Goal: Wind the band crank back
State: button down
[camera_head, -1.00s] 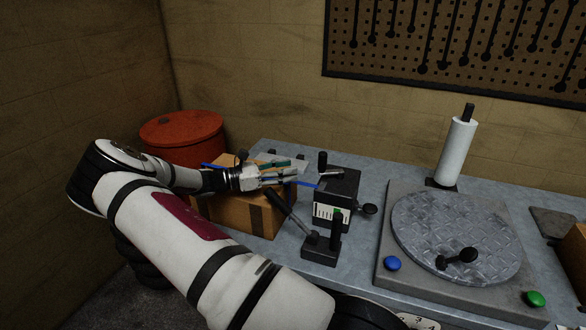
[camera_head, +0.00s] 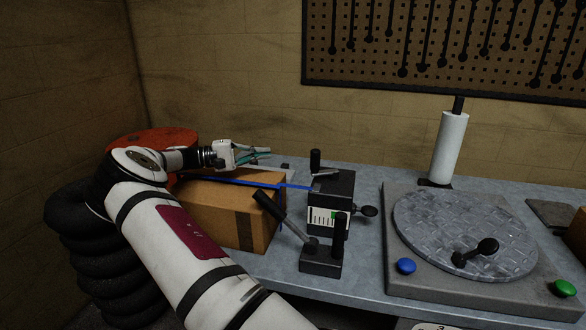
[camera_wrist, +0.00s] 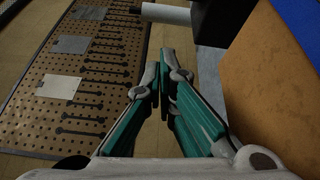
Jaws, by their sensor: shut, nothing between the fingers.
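The black tensioner box (camera_head: 330,192) stands on the bench with a white scale and a green mark on its front. A crank with an upright black grip (camera_head: 315,160) sits on its top, and a round black knob (camera_head: 368,211) sticks out on its right; I cannot tell for certain which is the band crank. A blue band (camera_head: 240,182) runs from the box over a cardboard carton (camera_head: 205,210). My gripper (camera_head: 265,152) is shut and empty, above the back of the carton, left of the crank and apart from it. Its teal fingers (camera_wrist: 165,65) meet in the wrist view.
A lever stand (camera_head: 320,258) is in front of the tensioner. To the right are a round ribbed plate (camera_head: 465,232) with blue and green buttons and a white roll (camera_head: 449,148). A red drum (camera_head: 150,142) and stacked tyres (camera_head: 90,250) are at left. A pegboard (camera_head: 440,45) hangs behind.

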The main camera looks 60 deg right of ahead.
jog(key=shift+d+r+m, duration=0.1)
jog(key=shift+d+m, duration=0.15)
jog(key=shift+m, duration=0.55)
jog(key=shift+s+d, duration=0.25)
jog(key=s+d+p, duration=0.2)
jog(key=s+d, duration=0.1)
jog(key=s, duration=0.7)
jog(key=shift+d, duration=0.3)
jog(key=shift+s+a+r+p, duration=0.1)
jog(key=shift+s+p, duration=0.05)
jog(key=shift+p, duration=0.35)
jog(key=shift+s+a+n+t+h+p, duration=0.1)
jog(key=shift+a+n+t+h+p, duration=0.15)
jog(key=shift+n+h+p, duration=0.2)
jog(key=shift+s+a+n+t+h+p, duration=0.2)
jog(key=shift+a+n+t+h+p, duration=0.2)
jog(key=shift+t+p, duration=0.45)
